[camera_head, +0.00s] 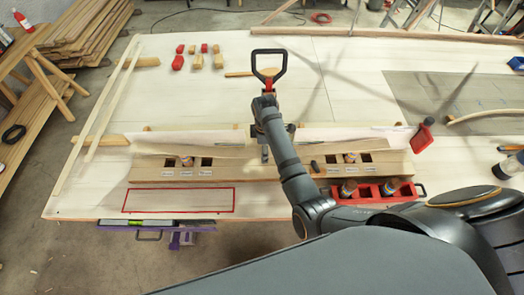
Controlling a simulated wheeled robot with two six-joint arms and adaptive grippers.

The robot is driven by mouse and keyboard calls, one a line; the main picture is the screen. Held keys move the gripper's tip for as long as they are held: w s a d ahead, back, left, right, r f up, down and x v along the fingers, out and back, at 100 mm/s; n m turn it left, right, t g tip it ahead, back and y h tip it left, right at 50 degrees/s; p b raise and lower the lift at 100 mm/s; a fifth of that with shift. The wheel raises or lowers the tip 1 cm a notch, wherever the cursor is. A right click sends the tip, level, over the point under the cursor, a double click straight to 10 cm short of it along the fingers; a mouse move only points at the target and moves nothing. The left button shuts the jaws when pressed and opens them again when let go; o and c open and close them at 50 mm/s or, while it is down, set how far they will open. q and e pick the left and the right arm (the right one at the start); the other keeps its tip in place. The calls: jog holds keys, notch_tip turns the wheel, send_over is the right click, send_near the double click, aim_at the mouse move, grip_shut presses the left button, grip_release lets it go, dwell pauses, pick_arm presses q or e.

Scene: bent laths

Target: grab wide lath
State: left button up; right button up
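Pale laths lie along the long wooden block; one thin, slightly bent lath (190,149) runs along its top, and a broader pale strip (340,136) shows behind it. I cannot tell for certain which is the wide lath. My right arm reaches in from the lower right over the block. Its gripper (265,152) is at the laths near the block's middle, partly hidden by my own wrist; whether its fingers are open or shut on a lath is unclear. My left gripper is not in view.
Two long laths (111,98) lie on the table's left side. A red-outlined rectangle (180,200) marks the front left. A red tray (372,191) with jars stands at front right. A grey mat (450,92) lies at right. Red-ended blocks (178,62) sit at back left.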

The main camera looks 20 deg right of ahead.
jog(key=shift+w+f, duration=0.1)
jog(key=shift+w, duration=0.05)
jog(key=c, duration=1.2)
jog(key=shift+c, duration=0.7)
